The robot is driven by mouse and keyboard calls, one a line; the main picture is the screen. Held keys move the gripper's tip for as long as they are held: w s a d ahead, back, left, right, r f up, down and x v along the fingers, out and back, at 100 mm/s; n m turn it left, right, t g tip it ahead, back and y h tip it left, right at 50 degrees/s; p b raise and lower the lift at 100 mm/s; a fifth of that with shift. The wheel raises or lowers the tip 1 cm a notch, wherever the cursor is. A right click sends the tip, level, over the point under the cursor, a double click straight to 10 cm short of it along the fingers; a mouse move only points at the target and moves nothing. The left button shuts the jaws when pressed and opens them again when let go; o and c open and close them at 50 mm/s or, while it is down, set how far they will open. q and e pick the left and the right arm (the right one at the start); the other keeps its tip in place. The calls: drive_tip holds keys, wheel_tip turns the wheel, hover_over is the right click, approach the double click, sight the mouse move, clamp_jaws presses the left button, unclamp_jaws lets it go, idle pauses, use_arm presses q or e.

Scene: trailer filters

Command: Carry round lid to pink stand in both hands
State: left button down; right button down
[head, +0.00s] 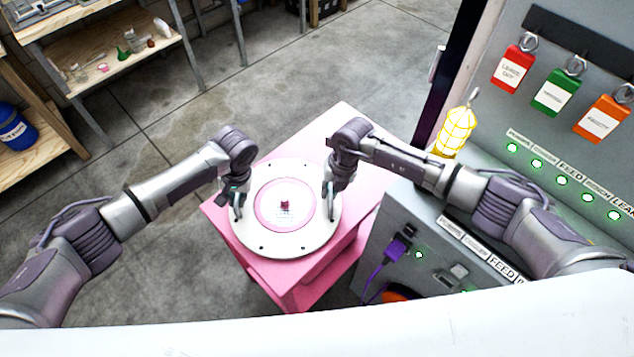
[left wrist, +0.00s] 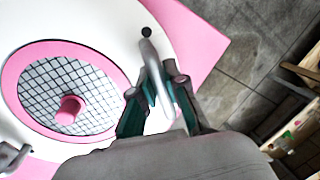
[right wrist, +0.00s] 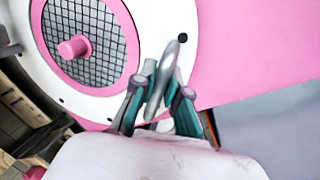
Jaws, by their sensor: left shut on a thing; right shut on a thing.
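The round lid (head: 285,244) is a white disc with dark bolt holes, a pink ring and a mesh centre with a pink knob. It is over the top of the pink stand (head: 339,127) and looks level. Whether it rests on the stand or is slightly above it, I cannot tell. My left gripper (head: 238,210) is shut on a grey handle (left wrist: 152,62) at the lid's left side. My right gripper (head: 328,205) is shut on the opposite handle (right wrist: 168,60) at its right side. The lid also shows in both wrist views.
A grey machine (head: 420,220) with labelled tags, green lights and a lit yellow lamp (head: 456,130) stands close on the right. Wooden shelves (head: 125,70) with small items and a blue container (head: 15,128) are at the left. The concrete floor (head: 180,110) between is clear.

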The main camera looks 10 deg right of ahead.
use_arm(q)
drive_tip(key=c, duration=1.2)
unclamp_jaws()
use_arm(e)
drive_tip(key=c, duration=1.2)
unclamp_jaws()
drive_tip(key=shift+r, duration=0.2)
use_arm(q)
wheel_tip(320, 180, up, 12)
drive_tip(key=d, duration=0.2)
drive_tip(key=shift+s+d+f, duration=0.15)
drive_tip(key=shift+s, duration=0.05)
use_arm(e)
wheel_tip(320, 180, up, 7)
drive_tip(key=d, duration=0.1)
drive_tip(key=shift+d+r, duration=0.2)
drive_tip(key=shift+d, duration=0.1)
drive_tip(key=shift+s, duration=0.1)
